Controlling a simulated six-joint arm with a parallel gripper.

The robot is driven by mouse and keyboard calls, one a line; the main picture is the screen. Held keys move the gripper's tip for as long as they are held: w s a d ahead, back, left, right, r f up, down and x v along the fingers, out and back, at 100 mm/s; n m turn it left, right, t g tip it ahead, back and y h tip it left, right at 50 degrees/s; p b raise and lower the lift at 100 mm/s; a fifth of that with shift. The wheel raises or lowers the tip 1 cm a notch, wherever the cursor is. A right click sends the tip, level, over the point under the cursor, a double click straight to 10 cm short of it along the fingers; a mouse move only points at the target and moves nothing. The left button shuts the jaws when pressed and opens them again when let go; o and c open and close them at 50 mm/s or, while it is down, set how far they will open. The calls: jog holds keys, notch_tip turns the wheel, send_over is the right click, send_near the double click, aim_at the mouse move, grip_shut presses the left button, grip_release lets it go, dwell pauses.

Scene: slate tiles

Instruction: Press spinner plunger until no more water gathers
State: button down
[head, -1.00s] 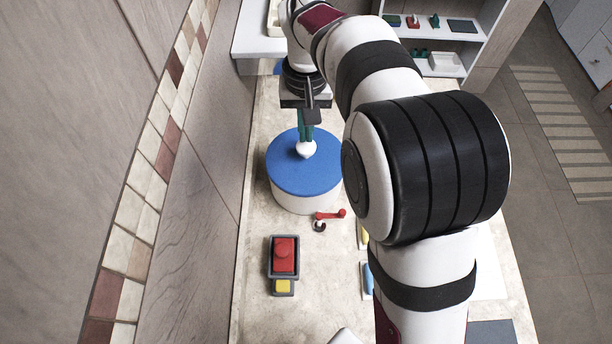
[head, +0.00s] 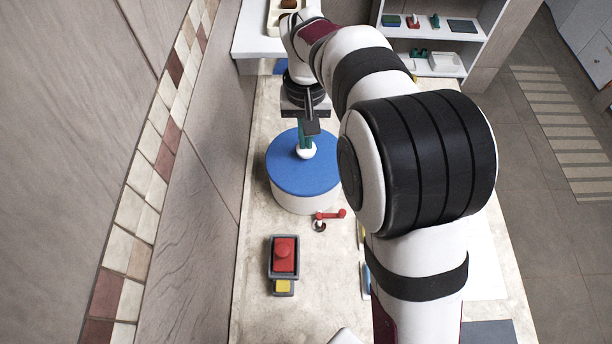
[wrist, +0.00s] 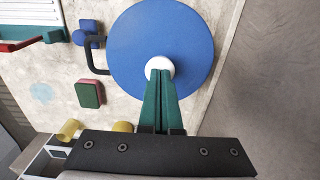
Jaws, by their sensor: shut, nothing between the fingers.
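The spinner (head: 290,185) is a white round tub with a blue lid, standing on the counter. Its white plunger knob (head: 307,153) is at the middle of the lid. My gripper (head: 306,143) points down with its green fingers shut and empty, their tips at the top of the knob. In the wrist view the fingertips (wrist: 160,74) overlap the near side of the knob (wrist: 160,64), at the centre of the blue lid (wrist: 185,35). They look to be touching it. The inside of the spinner is hidden, so no water shows.
A red-buttoned box (head: 284,252) with a yellow part stands in front of the spinner. A small red-handled piece (head: 331,214) lies close to the tub's right front. The tiled wall is near on the left. A shelf (head: 437,37) stands at the back right.

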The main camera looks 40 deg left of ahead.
jog(key=shift+f, duration=0.7)
jog(key=shift+r, duration=1.85)
